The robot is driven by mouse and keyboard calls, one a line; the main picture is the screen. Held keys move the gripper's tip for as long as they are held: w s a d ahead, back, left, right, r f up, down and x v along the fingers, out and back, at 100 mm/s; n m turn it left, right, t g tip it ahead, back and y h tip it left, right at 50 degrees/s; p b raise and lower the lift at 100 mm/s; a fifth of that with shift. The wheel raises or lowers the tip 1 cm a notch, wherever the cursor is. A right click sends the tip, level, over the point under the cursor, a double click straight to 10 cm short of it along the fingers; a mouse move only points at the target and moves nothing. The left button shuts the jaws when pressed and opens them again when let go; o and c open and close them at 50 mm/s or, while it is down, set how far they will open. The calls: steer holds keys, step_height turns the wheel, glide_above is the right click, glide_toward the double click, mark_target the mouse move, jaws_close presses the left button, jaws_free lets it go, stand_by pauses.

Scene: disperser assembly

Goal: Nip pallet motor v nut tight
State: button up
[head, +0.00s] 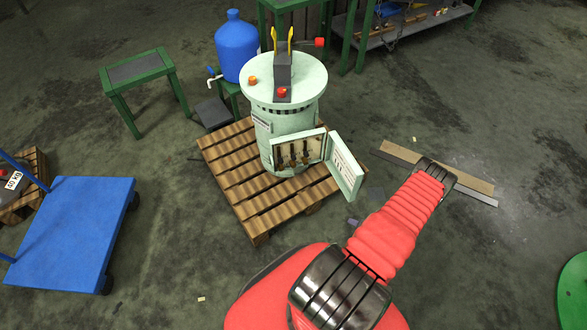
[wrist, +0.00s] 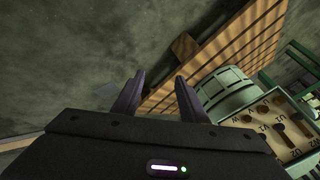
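The pallet motor (head: 290,115) is a pale green upright cylinder on a wooden pallet. Its terminal box (head: 298,150) is open, with the door (head: 344,168) swung out to the right. In the wrist view the terminal box (wrist: 300,108) lies tilted at the right edge, with several dark terminals and nuts and letter labels, some including U2 and W2.
The wooden pallet (head: 228,178) juts out around the motor and its slats also cross the wrist view (wrist: 225,50). A blue cart (head: 70,230) is at left, a green table (head: 138,72) behind. Flat strips (head: 450,176) lie on the floor at right.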

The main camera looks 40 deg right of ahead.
steer(key=d+r+n+g, duration=0.1)
steer(key=d+r+g, duration=0.2)
steer(key=r, duration=0.6)
steer(key=d+r+n+g, duration=0.2)
steer(key=d+r+g, duration=0.1)
steer(key=r, duration=0.7)
steer(key=w+a+r+n+g, duration=0.1)
steer(key=w+a+r, duration=0.15)
steer(key=r, duration=0.45)
steer(key=w+a+r+g, duration=0.1)
steer(key=w+a+r, duration=0.15)
steer(key=r, duration=0.55)
steer(key=w+a+r+n, duration=0.1)
steer(key=w+a+r, duration=0.15)
steer(key=r, duration=0.45)
steer(key=w+a+r+n, duration=0.2)
steer(key=w+a+r, duration=0.1)
steer(key=a+r, duration=1.45)
steer(key=s+a+r+n+t+y, duration=0.1)
steer(key=a+r+n+t, duration=0.2)
steer(key=a+r, duration=0.7)
steer(key=s+a+r+n+t+y, duration=0.1)
steer(key=s+a+r+n+t, duration=0.1)
steer(key=a+r, duration=0.8)
steer(key=a+t, duration=0.1)
steer(key=a, duration=0.4)
steer(key=shift+n, duration=0.4)
steer(key=shift+s, duration=0.1)
